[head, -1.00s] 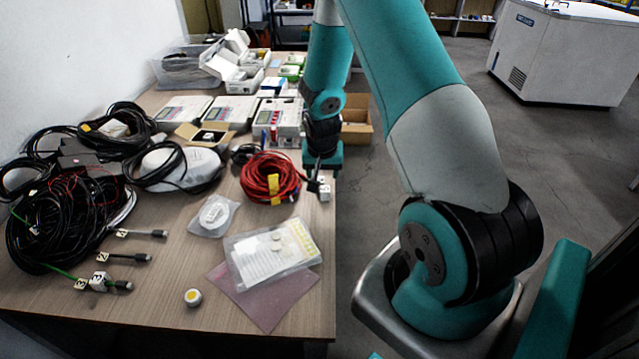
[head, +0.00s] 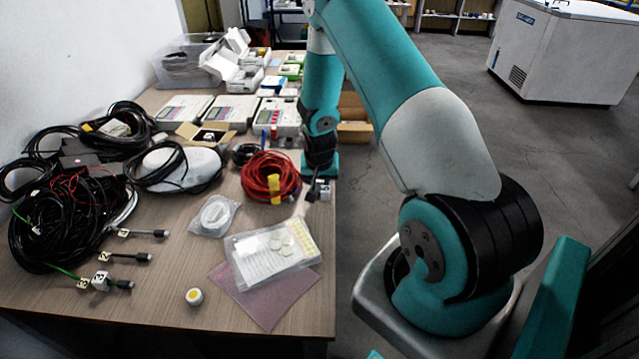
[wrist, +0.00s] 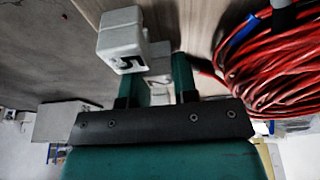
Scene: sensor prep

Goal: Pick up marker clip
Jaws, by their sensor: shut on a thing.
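The marker clip (wrist: 121,42) is a white block with a black 5 on its face, seen close up in the wrist view. A further white part of it, or a second white piece, shows behind it between the fingers. My gripper (wrist: 156,72) is shut on this white piece, with one dark green finger on each side. In the head view my gripper (head: 316,186) is at the table's right edge, beside the red cable coil, and the small white clip (head: 325,191) shows at its tip. Whether the clip touches the table is unclear.
The red cable coil (head: 268,178) lies just left of my gripper. Other white numbered clips (head: 101,281) sit on cables at the front left. Bagged papers (head: 262,262) and a round yellow-topped piece (head: 194,297) lie nearer.

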